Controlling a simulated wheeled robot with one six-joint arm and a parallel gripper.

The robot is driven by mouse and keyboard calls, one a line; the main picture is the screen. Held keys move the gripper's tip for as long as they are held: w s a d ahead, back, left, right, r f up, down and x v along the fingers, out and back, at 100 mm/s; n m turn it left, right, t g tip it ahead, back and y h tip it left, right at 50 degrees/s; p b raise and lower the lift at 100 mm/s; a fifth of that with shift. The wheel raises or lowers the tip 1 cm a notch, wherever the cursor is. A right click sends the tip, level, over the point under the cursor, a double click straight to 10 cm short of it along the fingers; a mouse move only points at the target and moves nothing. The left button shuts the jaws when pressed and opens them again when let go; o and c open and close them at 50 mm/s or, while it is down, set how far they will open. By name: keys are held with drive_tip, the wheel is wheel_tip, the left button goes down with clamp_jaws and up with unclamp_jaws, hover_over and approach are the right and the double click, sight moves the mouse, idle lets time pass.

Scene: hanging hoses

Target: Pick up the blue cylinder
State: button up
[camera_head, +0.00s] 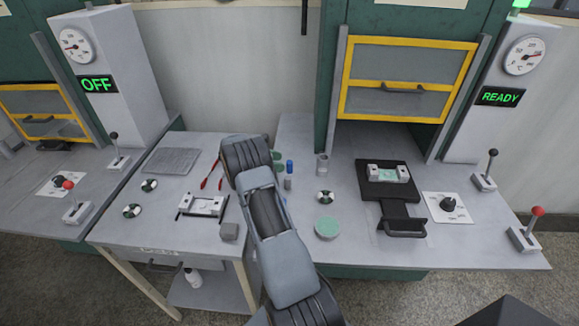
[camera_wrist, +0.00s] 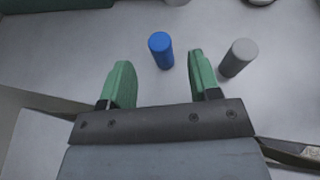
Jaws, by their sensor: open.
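The blue cylinder (camera_wrist: 161,50) stands upright on the grey bench top in the wrist view, ahead of my fingertips and between their lines. In the head view the blue cylinder (camera_head: 290,166) shows just right of my arm. My gripper (camera_wrist: 158,72) has two green fingers spread apart with nothing between them. In the head view only a bit of green finger (camera_head: 277,160) shows beside the arm, which hides the rest.
A grey cylinder (camera_wrist: 238,57) stands close to the right finger in the wrist view, right of the blue one. In the head view, red-handled pliers (camera_head: 212,176) lie left of my arm. A green disc (camera_head: 327,228) and a black-and-white disc (camera_head: 325,197) lie to the right.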

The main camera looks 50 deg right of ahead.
sight(294, 171)
drive_tip(key=shift+p+x, duration=0.95)
drive_tip(key=shift+x, duration=2.55)
drive_tip(key=c, duration=1)
drive_tip(key=shift+r, duration=0.1)
